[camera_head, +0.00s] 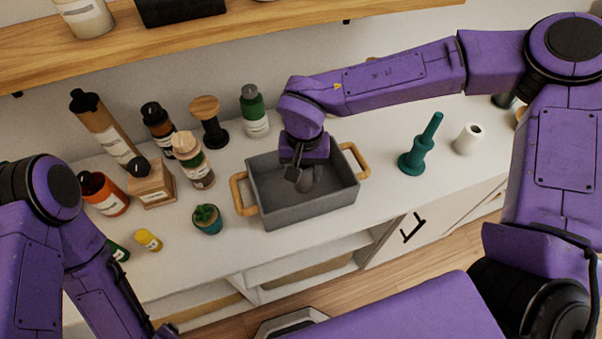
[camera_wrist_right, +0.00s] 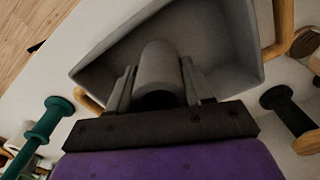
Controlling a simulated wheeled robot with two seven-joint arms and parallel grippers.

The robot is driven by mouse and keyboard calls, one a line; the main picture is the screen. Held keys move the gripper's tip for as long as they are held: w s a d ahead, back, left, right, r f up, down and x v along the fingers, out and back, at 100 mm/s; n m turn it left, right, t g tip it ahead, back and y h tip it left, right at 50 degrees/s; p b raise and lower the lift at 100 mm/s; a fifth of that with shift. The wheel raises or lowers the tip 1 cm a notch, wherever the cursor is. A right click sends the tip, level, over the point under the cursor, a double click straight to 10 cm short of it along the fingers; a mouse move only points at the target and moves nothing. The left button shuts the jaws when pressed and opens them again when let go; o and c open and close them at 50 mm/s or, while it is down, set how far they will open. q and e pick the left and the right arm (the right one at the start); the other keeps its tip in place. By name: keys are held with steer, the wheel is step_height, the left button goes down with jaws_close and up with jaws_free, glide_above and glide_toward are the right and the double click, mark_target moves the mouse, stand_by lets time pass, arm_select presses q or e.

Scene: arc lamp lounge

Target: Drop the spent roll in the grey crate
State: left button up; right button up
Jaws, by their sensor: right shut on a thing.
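The grey crate (camera_head: 312,211) with wooden handles stands on the white counter in the head view; its inside wall also shows in the right wrist view (camera_wrist_right: 222,45). My right gripper (camera_head: 297,177) points down into the crate's opening. It is shut on the spent roll (camera_wrist_right: 158,72), a plain grey tube seen between the fingers in the wrist view. The roll is over or inside the crate; whether it touches the floor I cannot tell. My left arm is at the left edge, and its fingers are out of view.
A small potted plant (camera_head: 207,219) stands left of the crate. Several bottles, a wooden-topped black grinder (camera_head: 209,122) and a green bottle (camera_head: 254,110) stand behind and left. A teal stand (camera_head: 417,157) and a white cylinder (camera_head: 467,139) are right. A wooden shelf (camera_head: 180,35) overhangs the back.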

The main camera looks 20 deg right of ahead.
steer(key=w+f, duration=0.1)
steer(key=f, duration=0.1)
steer(key=w+f, duration=0.1)
steer(key=w, duration=0.1)
steer(key=shift+d+f, duration=0.15)
steer(key=shift+f, duration=0.25)
step_height(320, 180, down, 3)
steer(key=shift+r, duration=0.15)
steer(key=shift+s+p, duration=0.1)
steer(key=shift+p, duration=0.2)
steer(key=o, duration=1)
step_height(320, 180, up, 12)
steer(key=shift+b, duration=0.3)
